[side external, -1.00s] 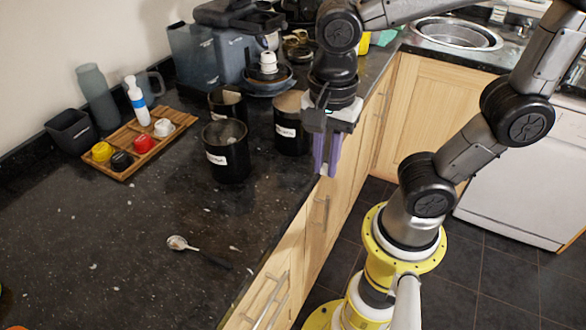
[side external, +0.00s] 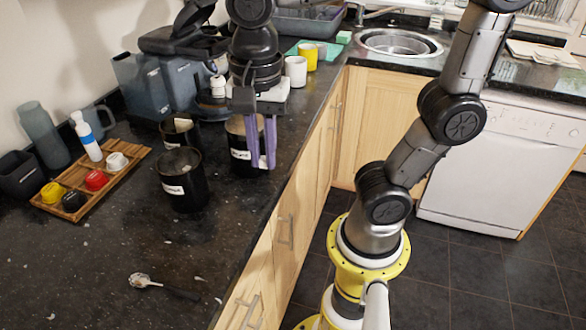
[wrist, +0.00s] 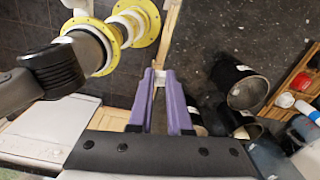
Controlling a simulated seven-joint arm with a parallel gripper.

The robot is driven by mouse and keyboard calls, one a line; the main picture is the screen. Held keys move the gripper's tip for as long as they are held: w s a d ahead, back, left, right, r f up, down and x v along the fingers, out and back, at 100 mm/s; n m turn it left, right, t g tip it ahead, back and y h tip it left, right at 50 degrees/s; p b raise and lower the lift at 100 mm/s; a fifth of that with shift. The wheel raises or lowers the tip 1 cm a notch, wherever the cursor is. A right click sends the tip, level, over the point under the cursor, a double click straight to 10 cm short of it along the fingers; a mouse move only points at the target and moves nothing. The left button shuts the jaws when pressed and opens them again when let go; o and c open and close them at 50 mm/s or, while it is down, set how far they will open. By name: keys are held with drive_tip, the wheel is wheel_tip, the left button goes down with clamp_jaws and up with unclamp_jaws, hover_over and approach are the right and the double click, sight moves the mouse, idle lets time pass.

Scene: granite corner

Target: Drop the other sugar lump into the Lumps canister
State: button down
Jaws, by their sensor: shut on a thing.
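My gripper (side external: 262,164) points down with its purple fingers shut on a small whitish lump (wrist: 160,77), which shows between the fingertips in the wrist view. Three black canisters with white labels stand on the dark counter: a front one (side external: 183,190), a back left one (side external: 171,131) and a right one (side external: 236,168). The label print is too small to read surely, so I cannot tell which is Lumps. In the side view my fingers overlap the right canister's right side. In the wrist view the front canister (wrist: 236,78) lies right of the fingertips.
A wooden tray (side external: 103,190) with small coloured pots and a bottle (side external: 86,138) stands at left. A spoon (side external: 150,283) lies on the front counter. A coffee machine (side external: 180,85) stands behind the canisters. The counter edge drops to the floor at right.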

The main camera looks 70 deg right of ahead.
drive_tip(key=w+r, duration=0.3)
drive_tip(key=w, duration=1)
hover_over(185, 180)
drive_tip(key=d, duration=0.2)
drive_tip(key=shift+m, duration=0.8)
drive_tip(key=shift+w+d+f, duration=0.4)
drive_tip(key=shift+w+f, duration=0.15)
drive_tip(key=shift+f, duration=1)
drive_tip(key=shift+w+d+f, duration=0.45)
drive_tip(key=shift+w+f, duration=0.05)
drive_tip(key=shift+f, duration=1)
drive_tip(key=shift+w+d+f, duration=0.4)
drive_tip(key=shift+w+f, duration=0.15)
drive_tip(key=shift+f, duration=1)
drive_tip(key=c, duration=0.8)
unclamp_jaws()
drive_tip(key=shift+o, duration=0.2)
